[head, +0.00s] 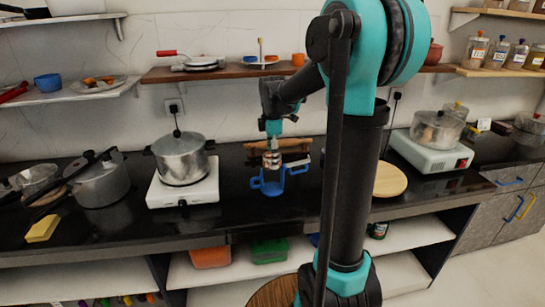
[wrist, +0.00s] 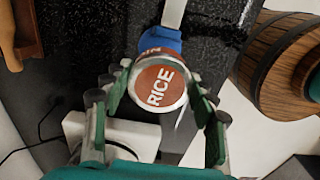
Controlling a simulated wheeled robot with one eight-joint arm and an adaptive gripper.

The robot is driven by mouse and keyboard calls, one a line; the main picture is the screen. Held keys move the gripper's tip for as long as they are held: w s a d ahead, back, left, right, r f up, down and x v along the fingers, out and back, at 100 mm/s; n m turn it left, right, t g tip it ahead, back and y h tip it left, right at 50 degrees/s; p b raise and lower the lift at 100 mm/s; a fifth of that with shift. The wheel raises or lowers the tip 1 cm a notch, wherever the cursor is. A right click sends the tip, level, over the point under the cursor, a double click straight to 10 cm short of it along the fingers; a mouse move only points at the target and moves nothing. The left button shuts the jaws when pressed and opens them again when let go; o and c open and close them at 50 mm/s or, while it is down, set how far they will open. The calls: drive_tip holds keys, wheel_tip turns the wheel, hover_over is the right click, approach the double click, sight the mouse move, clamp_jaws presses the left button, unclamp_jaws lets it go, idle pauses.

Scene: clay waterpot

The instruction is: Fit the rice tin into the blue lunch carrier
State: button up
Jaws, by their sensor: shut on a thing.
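The rice tin (wrist: 160,86) has a round red top lettered RICE in the wrist view. My gripper (wrist: 165,92) is shut on it, with a green finger on each side. In the head view my gripper (head: 271,150) points down and holds the tin (head: 271,162) just above the blue lunch carrier (head: 271,188) on the dark counter. A small part of the blue carrier (wrist: 165,40) shows past the tin in the wrist view. The tin hides most of the carrier there, so I cannot tell whether the tin's lower end is inside it.
A pot (head: 181,158) on a white stove (head: 183,190) stands left of the carrier. A round wooden board (head: 389,180) lies to the right, beyond my arm. A brown wooden object (head: 295,145) is behind the carrier. The front edge of the counter is close by.

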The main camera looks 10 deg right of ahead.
drive_tip(key=shift+f, duration=3.35)
idle(1.3)
drive_tip(key=shift+f, duration=0.3)
drive_tip(key=shift+f, duration=1.4)
idle(0.7)
drive_tip(key=o, duration=1.8)
drive_tip(key=shift+c, duration=0.2)
